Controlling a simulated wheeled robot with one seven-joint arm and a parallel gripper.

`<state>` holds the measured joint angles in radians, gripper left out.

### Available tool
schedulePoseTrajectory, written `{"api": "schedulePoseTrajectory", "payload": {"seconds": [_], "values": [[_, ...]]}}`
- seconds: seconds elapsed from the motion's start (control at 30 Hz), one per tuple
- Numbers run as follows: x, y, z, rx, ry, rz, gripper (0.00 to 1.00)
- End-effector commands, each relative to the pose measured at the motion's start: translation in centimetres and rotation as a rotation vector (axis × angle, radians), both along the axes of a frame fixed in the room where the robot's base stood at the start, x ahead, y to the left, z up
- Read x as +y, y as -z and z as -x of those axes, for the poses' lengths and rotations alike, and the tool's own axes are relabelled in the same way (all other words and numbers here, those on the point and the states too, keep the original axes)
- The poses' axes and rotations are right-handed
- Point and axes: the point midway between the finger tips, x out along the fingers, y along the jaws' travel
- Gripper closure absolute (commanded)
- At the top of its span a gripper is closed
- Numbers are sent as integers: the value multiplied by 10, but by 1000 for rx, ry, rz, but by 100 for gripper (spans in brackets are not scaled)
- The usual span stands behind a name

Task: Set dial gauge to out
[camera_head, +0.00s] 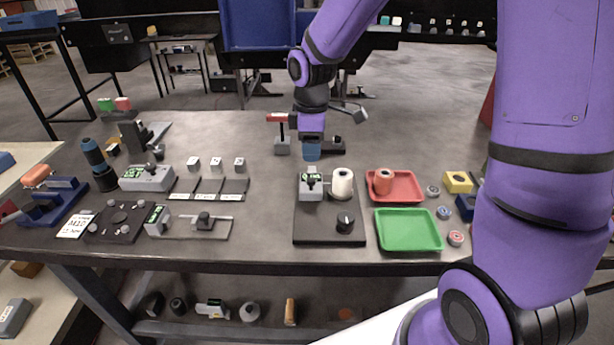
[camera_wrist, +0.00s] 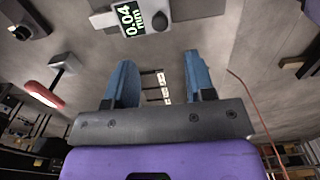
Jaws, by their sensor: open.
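My gripper (camera_head: 311,152) points down over the middle of the table, just behind a grey readout box (camera_head: 311,184) with a dark, green-lit display. In the wrist view my gripper (camera_wrist: 160,75) has its two blue fingers spread apart, with nothing between them. A grey box with a display reading 0.04 mm (camera_wrist: 131,18) shows at the top of that view, beyond the fingertips and apart from them. Another display box stands at the left (camera_head: 148,178), and a smaller one (camera_head: 157,220) beside a slider fixture (camera_head: 208,225). I cannot tell which is the dial gauge.
A black plate (camera_head: 315,232) carries a white cylinder (camera_head: 342,183) and a black knob (camera_head: 345,222). A red-topped lever (camera_head: 278,118) stands behind left of my gripper. A red tray (camera_head: 405,181) and a green tray (camera_head: 408,229) lie right.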

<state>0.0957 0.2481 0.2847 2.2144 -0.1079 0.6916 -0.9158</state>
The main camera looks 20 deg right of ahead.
Motion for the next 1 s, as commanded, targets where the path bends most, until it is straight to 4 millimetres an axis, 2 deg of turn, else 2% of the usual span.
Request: {"api": "schedulePoseTrajectory", "payload": {"seconds": [0.3,0.5,0.7,0.93,0.97,1.0], "values": [[0,58,1,4,0,0,50],[0,81,0,1,1,1,50],[0,89,0,0,1,0,50],[0,89,0,-1,1,0,50],[0,89,0,0,1,0,55],[0,89,0,0,1,0,64]]}}
